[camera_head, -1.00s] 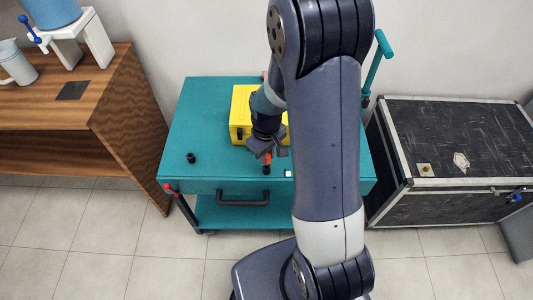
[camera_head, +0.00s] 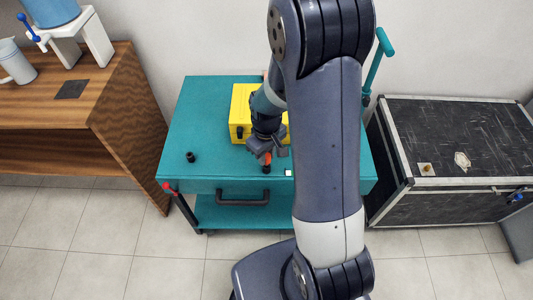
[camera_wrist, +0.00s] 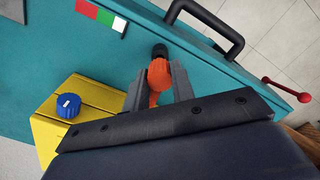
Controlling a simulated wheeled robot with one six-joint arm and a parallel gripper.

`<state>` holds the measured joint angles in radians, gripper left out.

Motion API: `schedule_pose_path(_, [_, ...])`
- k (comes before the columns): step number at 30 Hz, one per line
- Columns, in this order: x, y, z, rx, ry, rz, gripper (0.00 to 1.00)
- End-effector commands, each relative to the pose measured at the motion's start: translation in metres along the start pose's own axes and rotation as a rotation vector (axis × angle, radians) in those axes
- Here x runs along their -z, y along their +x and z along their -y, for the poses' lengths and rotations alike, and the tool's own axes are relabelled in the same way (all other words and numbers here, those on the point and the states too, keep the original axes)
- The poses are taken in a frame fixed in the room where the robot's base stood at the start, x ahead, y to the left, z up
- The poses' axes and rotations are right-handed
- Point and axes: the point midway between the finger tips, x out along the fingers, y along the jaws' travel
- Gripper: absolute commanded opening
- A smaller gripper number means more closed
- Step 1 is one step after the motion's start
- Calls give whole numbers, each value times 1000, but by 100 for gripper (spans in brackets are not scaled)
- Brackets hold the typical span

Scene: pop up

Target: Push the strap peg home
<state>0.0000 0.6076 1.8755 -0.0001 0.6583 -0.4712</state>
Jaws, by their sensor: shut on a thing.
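The strap peg (camera_head: 267,157) is orange-red and stands at the front of the teal cart top; in the wrist view the orange peg (camera_wrist: 158,77) is between my fingers. A black round piece (camera_wrist: 160,51) is at its far end, also visible in the head view (camera_head: 266,168). I cannot tell how deep the peg sits in it. My gripper (camera_head: 264,151) is shut on the peg; it also shows in the wrist view (camera_wrist: 158,90). My fingers hide part of the peg. No strap can be made out.
A yellow case (camera_wrist: 85,97) with a blue knob (camera_wrist: 68,105) stands close beside my gripper. A black cylinder (camera_head: 191,157) stands at the cart's left. The cart (camera_head: 205,110) has a black front handle (camera_head: 243,199). A black trunk (camera_head: 450,140) is right; a wooden bench (camera_head: 105,95) left.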

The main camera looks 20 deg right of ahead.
Motion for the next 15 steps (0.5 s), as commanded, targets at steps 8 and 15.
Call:
schedule_pose_path(8, [0, 10, 0, 0, 0, 0, 1])
schedule_pose_path(15, [0, 17, 0, 0, 0, 0, 1])
